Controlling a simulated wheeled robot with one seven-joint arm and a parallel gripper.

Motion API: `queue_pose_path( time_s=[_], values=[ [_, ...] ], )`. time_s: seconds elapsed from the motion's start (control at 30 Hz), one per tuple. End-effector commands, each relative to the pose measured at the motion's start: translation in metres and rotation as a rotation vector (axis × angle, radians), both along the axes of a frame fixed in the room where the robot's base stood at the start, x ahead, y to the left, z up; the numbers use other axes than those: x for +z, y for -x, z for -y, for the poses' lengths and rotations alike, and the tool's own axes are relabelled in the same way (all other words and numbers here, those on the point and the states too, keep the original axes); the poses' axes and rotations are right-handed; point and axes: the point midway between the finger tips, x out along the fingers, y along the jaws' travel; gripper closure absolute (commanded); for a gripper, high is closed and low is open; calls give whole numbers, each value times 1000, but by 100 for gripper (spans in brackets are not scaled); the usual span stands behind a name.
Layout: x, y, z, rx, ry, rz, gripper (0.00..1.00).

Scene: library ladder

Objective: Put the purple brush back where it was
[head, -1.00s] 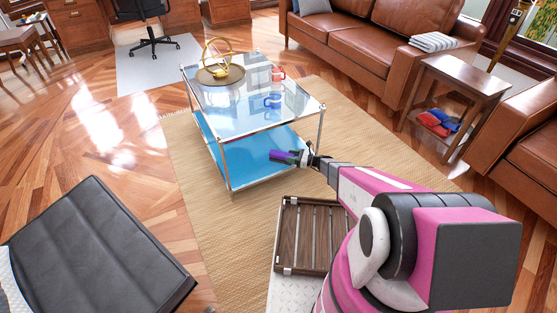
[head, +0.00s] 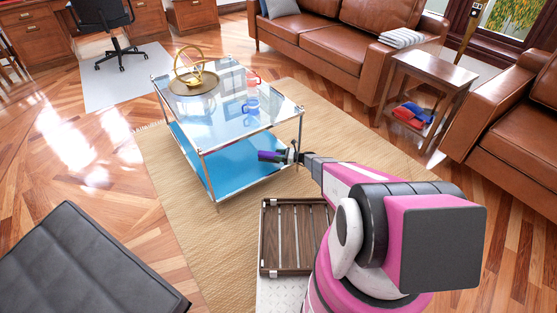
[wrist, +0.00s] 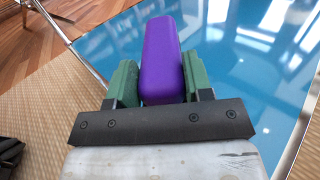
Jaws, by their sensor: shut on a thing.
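The purple brush (head: 268,156) is held in my gripper (head: 287,156), in front of the near side of the glass-topped table in the head view. In the wrist view the purple brush (wrist: 163,60) sits between the two green finger pads of my gripper (wrist: 158,82), which is shut on it. The table's blue lower shelf (head: 225,165) lies behind the brush in the head view, and blue surface (wrist: 235,70) fills the background of the wrist view. I cannot tell whether the brush is over the shelf or only in front of it.
A brown sofa (head: 350,45) and a side table (head: 430,75) are beyond. Rug (head: 180,200) surrounds the table.

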Motion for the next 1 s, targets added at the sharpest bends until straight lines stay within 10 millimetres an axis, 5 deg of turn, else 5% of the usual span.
queue_pose_path(
  time_s=[0.3,0.8,0.83,0.87,1.0],
  values=[
    [-38,0,0,0,-1,0,79],
    [-44,0,0,-1,-1,0,79],
    [-43,1,0,-1,0,0,44],
    [-43,1,0,-1,0,0,34],
    [-43,1,0,-1,0,0,28]
  ],
)
